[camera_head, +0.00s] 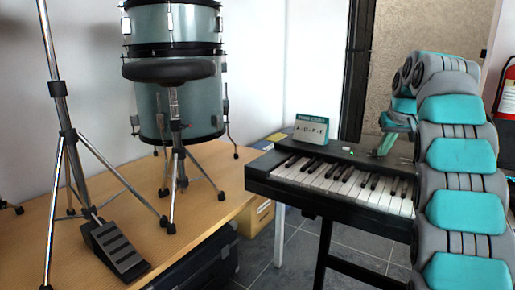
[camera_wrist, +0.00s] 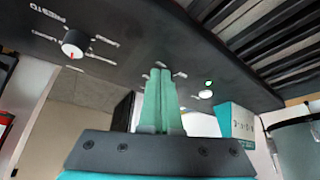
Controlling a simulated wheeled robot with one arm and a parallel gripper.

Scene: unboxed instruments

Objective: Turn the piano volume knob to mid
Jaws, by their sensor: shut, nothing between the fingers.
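The black electric piano (camera_head: 340,195) stands at the right in the head view, its white and black keys facing me. My gripper's teal fingers (camera_head: 386,145) are over its top panel at the right end. In the wrist view the fingers (camera_wrist: 160,100) are shut, side by side, with nothing between them. They stand in front of a spot on the panel with tick marks around it; any knob there is mostly hidden. A white knob with a red mark (camera_wrist: 75,43) shows at left, clear of the fingers, near printed lettering. I cannot tell which knob is volume.
A small teal and white box (camera_head: 311,128) stands on the piano's left end; it also shows in the wrist view (camera_wrist: 236,121). Small light buttons (camera_wrist: 206,94) sit right of the fingers. Drums (camera_head: 178,105) and stands occupy the wooden table (camera_head: 110,200) at left.

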